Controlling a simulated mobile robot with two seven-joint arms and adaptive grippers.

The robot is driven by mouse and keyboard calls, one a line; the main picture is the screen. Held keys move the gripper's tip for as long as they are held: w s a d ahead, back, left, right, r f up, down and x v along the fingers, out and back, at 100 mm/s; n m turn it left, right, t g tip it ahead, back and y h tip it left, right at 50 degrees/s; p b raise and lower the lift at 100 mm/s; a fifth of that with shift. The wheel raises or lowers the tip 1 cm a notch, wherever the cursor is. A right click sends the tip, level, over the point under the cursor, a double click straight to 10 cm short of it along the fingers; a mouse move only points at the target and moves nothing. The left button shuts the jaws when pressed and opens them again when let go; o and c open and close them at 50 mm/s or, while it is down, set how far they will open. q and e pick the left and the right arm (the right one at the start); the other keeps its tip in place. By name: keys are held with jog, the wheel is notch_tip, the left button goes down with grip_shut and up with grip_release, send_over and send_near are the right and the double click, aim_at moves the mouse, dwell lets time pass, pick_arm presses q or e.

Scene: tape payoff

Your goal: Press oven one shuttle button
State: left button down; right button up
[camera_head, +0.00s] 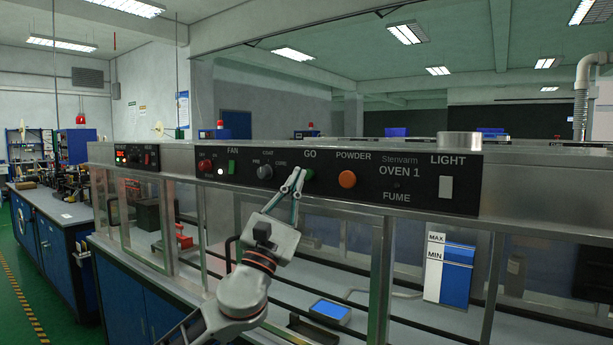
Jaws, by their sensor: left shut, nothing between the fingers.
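The oven one control panel (420,181) is a black strip along the top front of a metal cabinet, marked "Stenvarm OVEN 1". A green button (309,174) sits under the word GO; no label reading "shuttle" can be made out. My left gripper (297,175) is shut and empty, its fingers pointing up at the panel just left of the GO button. The fingertips overlap the button's left edge in the picture; whether they touch it, I cannot tell. My right gripper is not in view.
Left of GO are a PRE/COAT/CURE knob (265,172), a green FAN switch (231,167) and a red button (205,165). To the right are an orange POWDER button (347,179) and a white LIGHT switch (446,187). Framed glass lies below the panel.

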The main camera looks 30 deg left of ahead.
pick_arm(q)
jog(key=shift+w, duration=0.15)
jog(key=shift+w, duration=0.3)
